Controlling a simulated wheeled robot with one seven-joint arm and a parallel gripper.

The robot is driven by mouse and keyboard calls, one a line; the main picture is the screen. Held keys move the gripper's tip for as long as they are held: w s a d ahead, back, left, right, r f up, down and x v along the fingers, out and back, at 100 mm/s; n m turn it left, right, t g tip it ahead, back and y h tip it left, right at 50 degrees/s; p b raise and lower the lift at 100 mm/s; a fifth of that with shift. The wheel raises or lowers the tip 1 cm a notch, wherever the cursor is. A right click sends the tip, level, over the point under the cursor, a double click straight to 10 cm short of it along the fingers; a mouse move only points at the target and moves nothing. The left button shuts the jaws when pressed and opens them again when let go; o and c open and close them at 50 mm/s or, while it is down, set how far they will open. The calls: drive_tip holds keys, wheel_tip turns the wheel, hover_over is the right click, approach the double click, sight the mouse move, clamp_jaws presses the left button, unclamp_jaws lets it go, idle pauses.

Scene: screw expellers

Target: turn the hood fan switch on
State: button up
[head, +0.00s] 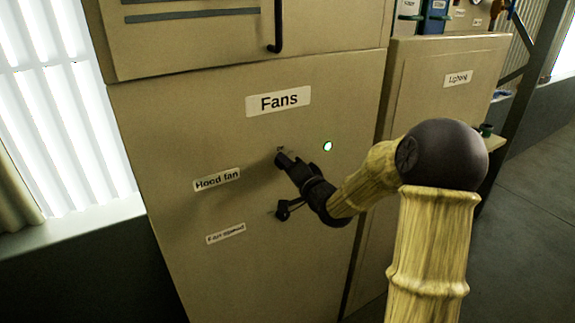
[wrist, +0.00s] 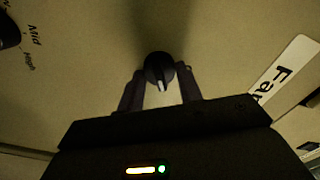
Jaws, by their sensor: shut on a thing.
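The hood fan switch is a round black knob (wrist: 158,68) with a pale pointer mark, on the beige cabinet front. In the wrist view, my gripper (wrist: 160,76) has a finger on each side of it and is shut on it. In the head view, my gripper (head: 283,158) is at the panel, right of the "Hood fan" label (head: 217,180), and hides most of the knob. The pointer's label marks around this knob are too dark to read.
A second black knob (head: 283,210) sits just below, right of a smaller label (head: 225,233). It shows in the wrist view (wrist: 9,32) beside "Mid" and "High" marks. A green lamp (head: 328,146) glows on the panel. A "Fans" sign (head: 278,101) is above.

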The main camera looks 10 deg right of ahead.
drive_tip(key=o, duration=1)
drive_tip(key=shift+c, duration=0.2)
drive_tip(key=b+v, duration=0.4)
drive_tip(key=v, duration=1.3)
drive_tip(key=shift+s, duration=0.2)
